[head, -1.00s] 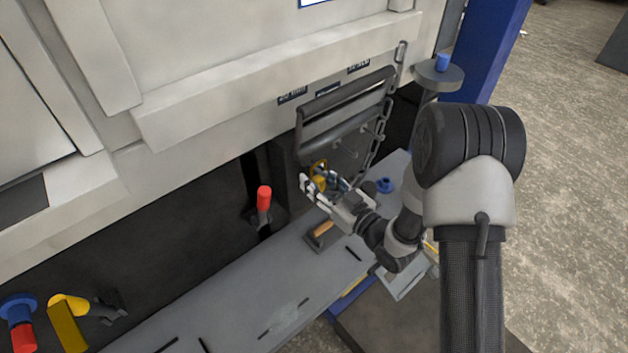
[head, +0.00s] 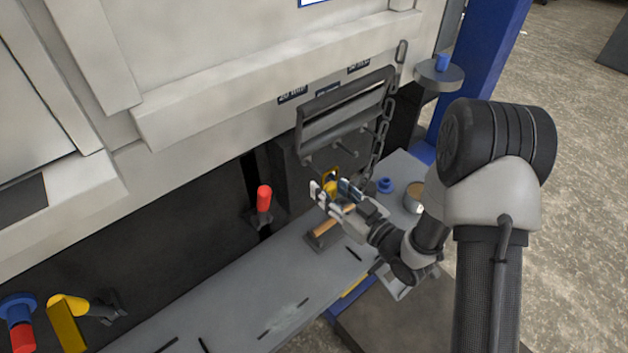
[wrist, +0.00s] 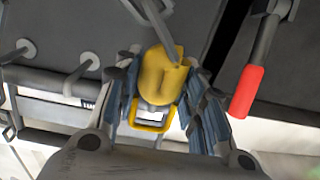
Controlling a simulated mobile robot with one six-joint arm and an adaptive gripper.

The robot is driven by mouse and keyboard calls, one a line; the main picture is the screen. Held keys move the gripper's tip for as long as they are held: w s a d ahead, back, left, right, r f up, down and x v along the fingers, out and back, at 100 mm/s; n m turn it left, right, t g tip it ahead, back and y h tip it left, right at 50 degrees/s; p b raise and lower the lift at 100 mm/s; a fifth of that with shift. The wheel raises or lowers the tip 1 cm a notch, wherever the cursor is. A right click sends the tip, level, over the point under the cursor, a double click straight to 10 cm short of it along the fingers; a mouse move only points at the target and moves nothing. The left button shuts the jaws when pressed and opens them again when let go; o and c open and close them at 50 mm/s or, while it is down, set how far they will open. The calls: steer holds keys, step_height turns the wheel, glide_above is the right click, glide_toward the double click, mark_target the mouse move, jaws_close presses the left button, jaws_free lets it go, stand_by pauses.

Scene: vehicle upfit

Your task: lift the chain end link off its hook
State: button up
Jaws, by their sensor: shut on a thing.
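A dark chain (head: 381,130) hangs at the right end of the grey panel, from high up down toward the bench. My gripper (head: 335,190) is below the panel, left of the chain's lower part. Its fingers, seen in the wrist view (wrist: 164,100), are closed around a yellow piece (wrist: 160,78) with a squared loop at its lower end. This yellow piece also shows in the head view (head: 331,176). A grey peg (wrist: 156,22) on the panel reaches toward its top; I cannot tell whether they touch. I cannot make out any join between chain and yellow piece.
Two more pegs (wrist: 82,66) stick out beside it. A red-handled tool (head: 264,200) hangs to the left. On the bench (head: 240,305) lie a wooden-handled tool (head: 325,228), a blue part (head: 385,185) and a round cup (head: 414,196). The left bench stretch is mostly clear.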

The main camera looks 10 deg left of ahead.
steer(key=shift+b+v, duration=0.8)
steer(key=shift+v, duration=2.85)
steer(key=o, duration=0.5)
steer(key=shift+c, duration=0.2)
jaws_close()
